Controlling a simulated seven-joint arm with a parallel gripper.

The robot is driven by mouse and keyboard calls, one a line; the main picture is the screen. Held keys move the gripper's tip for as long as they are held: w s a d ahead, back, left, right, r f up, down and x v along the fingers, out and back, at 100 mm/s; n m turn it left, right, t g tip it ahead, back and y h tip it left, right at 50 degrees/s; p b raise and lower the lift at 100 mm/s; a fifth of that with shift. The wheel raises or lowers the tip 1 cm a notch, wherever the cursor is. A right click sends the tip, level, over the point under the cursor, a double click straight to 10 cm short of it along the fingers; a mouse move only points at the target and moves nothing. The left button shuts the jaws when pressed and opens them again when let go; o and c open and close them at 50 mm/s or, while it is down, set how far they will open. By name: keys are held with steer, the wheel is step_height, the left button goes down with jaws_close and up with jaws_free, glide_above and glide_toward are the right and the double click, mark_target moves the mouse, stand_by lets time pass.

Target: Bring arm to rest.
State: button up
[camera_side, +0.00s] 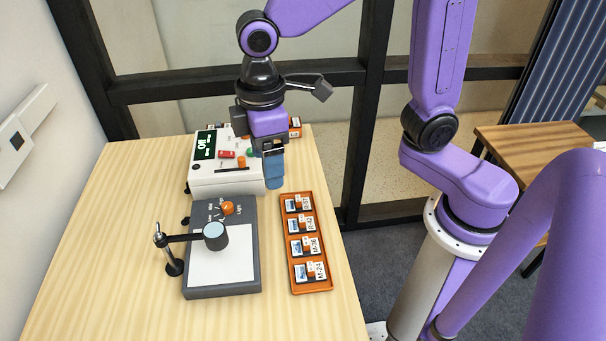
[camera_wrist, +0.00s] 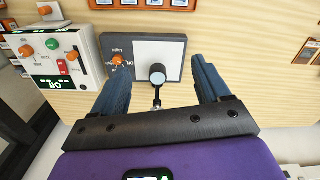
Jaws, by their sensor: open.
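My gripper (camera_side: 273,172) hangs from the purple arm above the table, beside the front right of the white device in the side view. In the wrist view my gripper (camera_wrist: 160,72) shows two blue fingers spread wide, with nothing between them. Behind the fingers, the grey stand with a white plate (camera_wrist: 172,52) and its round lamp head lie in view. Whether the fingertips touch the white device cannot be told from the side view.
The white device (camera_side: 225,180) has a display and coloured knobs. The grey light stand (camera_side: 222,284) is in front of it. An orange tray (camera_side: 312,284) with several labelled items lies to the right. The table's (camera_side: 90,270) left side is clear.

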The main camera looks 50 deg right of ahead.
steer(key=s+d+f+n, duration=0.1)
steer(key=s+d+f, duration=0.1)
steer(key=s+d, duration=1.1)
steer(key=shift+s+d+f, duration=0.25)
steer(key=shift+s+d, duration=0.15)
steer(key=shift+s, duration=0.6)
